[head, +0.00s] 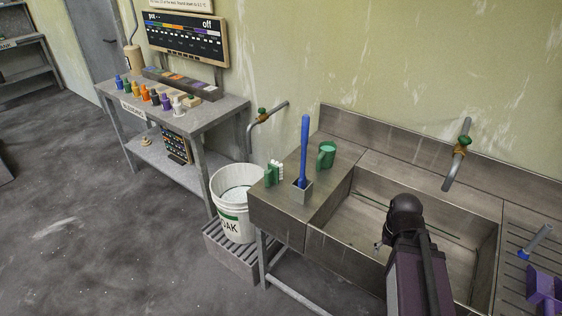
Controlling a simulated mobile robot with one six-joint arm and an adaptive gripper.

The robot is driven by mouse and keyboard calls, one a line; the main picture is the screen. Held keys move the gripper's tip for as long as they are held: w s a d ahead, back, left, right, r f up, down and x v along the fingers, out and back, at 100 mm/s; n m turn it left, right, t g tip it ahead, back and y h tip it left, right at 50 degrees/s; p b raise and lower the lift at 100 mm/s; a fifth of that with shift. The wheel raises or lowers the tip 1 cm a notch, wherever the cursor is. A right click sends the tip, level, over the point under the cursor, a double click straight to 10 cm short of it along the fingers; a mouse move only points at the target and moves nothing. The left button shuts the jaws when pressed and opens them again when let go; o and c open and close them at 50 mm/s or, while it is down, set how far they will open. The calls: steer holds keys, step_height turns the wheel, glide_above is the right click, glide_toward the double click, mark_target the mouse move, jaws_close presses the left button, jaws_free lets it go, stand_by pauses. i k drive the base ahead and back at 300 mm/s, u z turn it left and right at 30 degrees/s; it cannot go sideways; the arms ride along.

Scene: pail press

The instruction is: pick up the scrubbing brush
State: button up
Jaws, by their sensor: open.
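The scrubbing brush (270,176), a green block with white bristles, stands at the left end of the sink's metal counter (283,212). A blue stick (304,145) stands upright in a small grey holder just right of it. A green mug (326,155) is behind the holder. My arm reaches in from the bottom right over the sink basin. My gripper (381,244) shows only as a small part at the arm's left side, apart from the brush and to its right. It is open, and most of it is hidden by the arm.
A white pail (235,195) stands on a grey crate left of the counter. A tap (458,153) rises behind the basin. Another pipe tap (265,116) is on the wall. A blue-handled tool (535,241) and a purple item (544,288) are at the right.

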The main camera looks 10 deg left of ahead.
mark_target(274, 173)
steer(key=u, duration=0.2)
steer(key=k, duration=0.7)
steer(key=u, duration=0.55)
steer(key=k, duration=0.65)
steer(key=u, duration=0.6)
steer(key=i, duration=1.35)
steer(key=z, duration=0.6)
steer(key=i, duration=0.45)
steer(key=z, duration=0.3)
